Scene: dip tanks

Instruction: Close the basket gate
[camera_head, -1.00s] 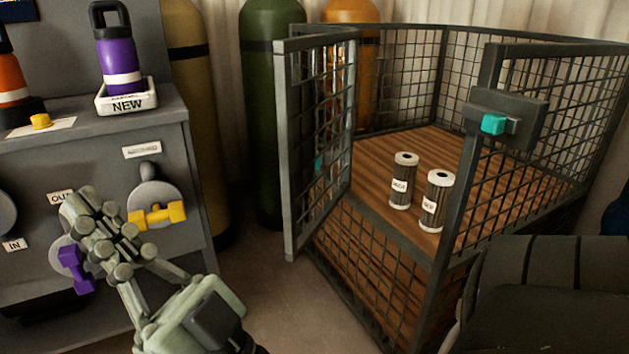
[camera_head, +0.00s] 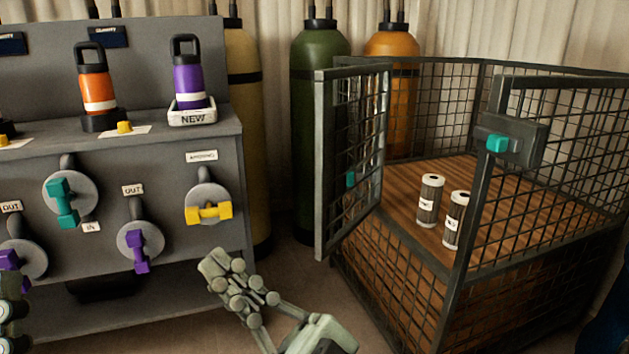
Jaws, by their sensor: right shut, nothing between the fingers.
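The basket gate (camera_head: 322,170) is a dark metal mesh panel that stands swung open at the left of the mesh basket (camera_head: 400,275). A small teal piece (camera_head: 350,179) shows on the gate. A dark latch block with a teal knob (camera_head: 497,144) sits on the post at the other side of the opening. My right gripper (camera_head: 217,268) is low in the middle, left of the gate and apart from it, with its fingers together and empty. At the lower left edge a green-grey jointed part (camera_head: 10,310) shows, likely my left gripper, mostly cut off.
Two labelled filter cartridges (camera_head: 429,201) stand on the basket's wooden floor. A grey cabinet (camera_head: 110,285) with coloured valve handles, an orange bottle (camera_head: 96,88) and a purple bottle (camera_head: 189,80) is at left. Gas cylinders (camera_head: 318,50) stand behind the gate.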

